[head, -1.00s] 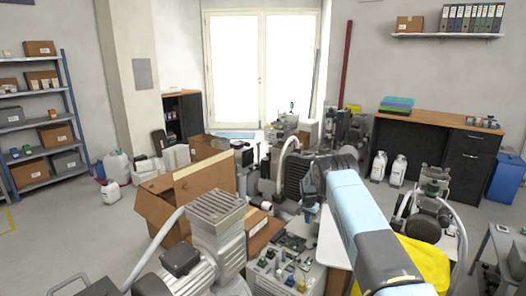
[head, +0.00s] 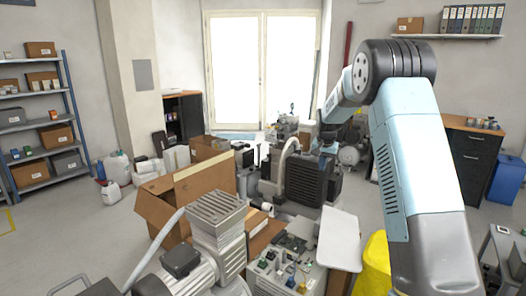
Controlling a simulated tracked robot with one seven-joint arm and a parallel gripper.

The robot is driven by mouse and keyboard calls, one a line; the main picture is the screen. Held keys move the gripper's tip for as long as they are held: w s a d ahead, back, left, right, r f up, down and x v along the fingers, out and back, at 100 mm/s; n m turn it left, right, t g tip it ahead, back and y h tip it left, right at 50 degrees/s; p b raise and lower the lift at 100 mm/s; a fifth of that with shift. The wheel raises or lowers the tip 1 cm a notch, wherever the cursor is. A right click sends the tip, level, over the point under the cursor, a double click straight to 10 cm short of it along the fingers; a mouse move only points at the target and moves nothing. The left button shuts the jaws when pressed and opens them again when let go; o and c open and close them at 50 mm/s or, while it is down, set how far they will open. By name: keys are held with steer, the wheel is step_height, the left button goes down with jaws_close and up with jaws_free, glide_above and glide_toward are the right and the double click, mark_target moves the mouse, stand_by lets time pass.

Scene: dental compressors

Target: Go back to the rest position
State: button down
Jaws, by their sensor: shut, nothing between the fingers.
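My arm rises from the lower right to a dark elbow, and its forearm reaches down and left, away from the camera. My gripper (head: 328,146) shows small and dark at the far end of the forearm, above and behind the dark finned compressor (head: 306,181). It is shut, and nothing shows in it. Its fingertips are hard to make out against the equipment behind.
A grey compressor (head: 217,220) stands in front, beside an open cardboard box (head: 186,199). A unit with exposed circuit parts (head: 285,275) and a white panel (head: 340,240) are at front centre. A blue shelf rack (head: 70,110) stands left.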

steer(key=s+r+n+t, duration=0.1)
steer(key=s+r, duration=0.8)
steer(key=s, duration=0.4)
steer(key=s+r+n, duration=0.1)
steer(key=s+r, duration=0.8)
steer(key=s, duration=0.4)
steer(key=s+f+n+t, duration=0.1)
steer(key=s+f+n, duration=0.1)
steer(key=s, duration=2.5)
steer(key=shift+s+a+n, duration=0.25)
steer(key=shift+s+n, duration=0.05)
steer(key=shift+w, duration=0.1)
